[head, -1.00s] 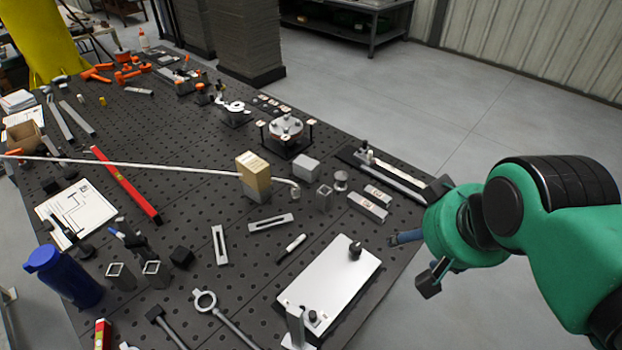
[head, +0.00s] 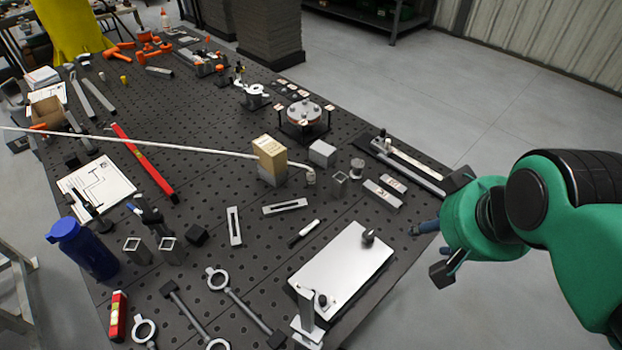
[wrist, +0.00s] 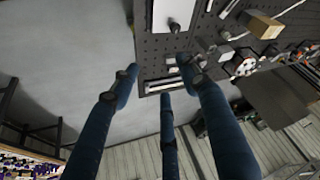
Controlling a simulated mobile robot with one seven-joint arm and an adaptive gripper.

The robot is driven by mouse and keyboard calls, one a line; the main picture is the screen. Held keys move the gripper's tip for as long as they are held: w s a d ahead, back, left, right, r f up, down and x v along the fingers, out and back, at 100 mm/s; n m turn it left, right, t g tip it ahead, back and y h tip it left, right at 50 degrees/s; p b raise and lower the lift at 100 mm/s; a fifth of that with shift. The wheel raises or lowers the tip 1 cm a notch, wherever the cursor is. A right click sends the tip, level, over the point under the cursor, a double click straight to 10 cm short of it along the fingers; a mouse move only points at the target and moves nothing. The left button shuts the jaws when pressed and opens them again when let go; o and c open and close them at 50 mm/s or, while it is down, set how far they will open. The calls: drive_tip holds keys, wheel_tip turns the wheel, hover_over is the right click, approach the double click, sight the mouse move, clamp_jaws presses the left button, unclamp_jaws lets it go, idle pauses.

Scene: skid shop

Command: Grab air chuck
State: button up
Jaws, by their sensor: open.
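I cannot single out the air chuck for certain. A long thin silver rod (head: 190,147) runs from the left edge past a tan block (head: 271,155) and ends in a small angled metal head (head: 311,177); it may be the air chuck. A dark tool with a blue tip (head: 149,214) stands at the left, its type unclear. My gripper (head: 428,252) is open and empty, off the right edge of the black perforated table (head: 345,207). In the wrist view my gripper (wrist: 158,78) shows blue fingers spread apart with nothing between them.
A white plate (head: 342,268) with dark knobs lies at the near right edge, close to my gripper. A blue bottle (head: 83,248) stands left. Open floor lies right of the table.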

drive_tip(key=shift+w+r, duration=0.1)
drive_tip(key=w+a+r+g+p, duration=0.1)
drive_tip(key=w+a+r+p, duration=0.1)
drive_tip(key=w, duration=0.5)
drive_tip(key=w+a+r+p, duration=0.1)
drive_tip(key=w+r+p, duration=0.2)
drive_tip(key=w, duration=0.3)
drive_tip(key=g+p, duration=0.5)
drive_tip(key=p, duration=0.8)
hover_over(311, 170)
wheel_tip(311, 170, down, 24)
drive_tip(key=shift+w, duration=0.1)
drive_tip(key=shift+d, duration=0.1)
drive_tip(key=shift+f+p, duration=0.55)
drive_tip(key=shift+f, duration=3.7)
